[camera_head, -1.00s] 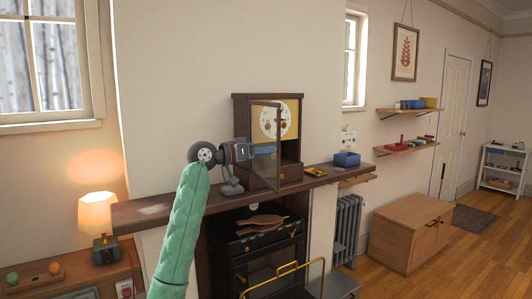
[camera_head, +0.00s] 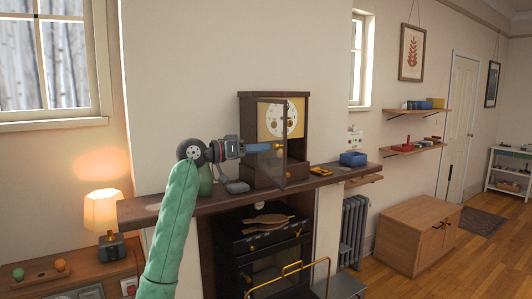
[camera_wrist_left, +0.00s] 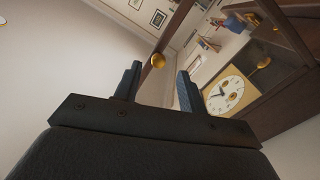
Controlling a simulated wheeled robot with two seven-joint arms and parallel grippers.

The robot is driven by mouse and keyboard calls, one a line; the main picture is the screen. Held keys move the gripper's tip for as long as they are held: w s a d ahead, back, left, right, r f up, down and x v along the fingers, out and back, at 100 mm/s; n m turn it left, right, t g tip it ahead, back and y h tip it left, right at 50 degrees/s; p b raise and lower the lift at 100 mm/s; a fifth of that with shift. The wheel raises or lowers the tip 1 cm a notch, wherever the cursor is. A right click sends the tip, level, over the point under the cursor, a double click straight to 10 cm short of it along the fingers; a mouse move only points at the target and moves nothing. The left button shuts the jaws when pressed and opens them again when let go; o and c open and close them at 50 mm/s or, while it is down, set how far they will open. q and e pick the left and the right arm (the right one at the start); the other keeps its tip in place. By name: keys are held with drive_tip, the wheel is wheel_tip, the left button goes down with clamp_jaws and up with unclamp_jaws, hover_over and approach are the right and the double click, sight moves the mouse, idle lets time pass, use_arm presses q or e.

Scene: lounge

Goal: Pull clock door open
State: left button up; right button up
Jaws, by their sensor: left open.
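The clock (camera_head: 247,110) is a dark wooden case on the mantel, with a pale dial (camera_head: 275,118) on a yellow face. Its framed glass door (camera_head: 284,172) stands partly open, swung out from the case. A round gold knob (camera_head: 278,146) sits on the door and also shows in the left wrist view (camera_wrist_left: 158,60). My left gripper (camera_head: 264,148) is at knob height beside the door. In the left wrist view its fingers (camera_wrist_left: 157,85) are apart, with the knob beyond the gap between them and no visible grip. My right gripper is not in view.
The mantel shelf (camera_head: 225,201) holds a green vase (camera_head: 205,180), a small grey object (camera_head: 237,187), a yellow item (camera_head: 320,171) and a blue box (camera_head: 353,158). A black stove (camera_head: 235,240) stands below. A lit lamp (camera_head: 101,210) is at left.

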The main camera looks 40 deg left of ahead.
use_arm(q)
drive_tip(key=b+v, duration=0.1)
drive_tip(key=v, duration=0.2)
drive_tip(key=shift+s, duration=0.15)
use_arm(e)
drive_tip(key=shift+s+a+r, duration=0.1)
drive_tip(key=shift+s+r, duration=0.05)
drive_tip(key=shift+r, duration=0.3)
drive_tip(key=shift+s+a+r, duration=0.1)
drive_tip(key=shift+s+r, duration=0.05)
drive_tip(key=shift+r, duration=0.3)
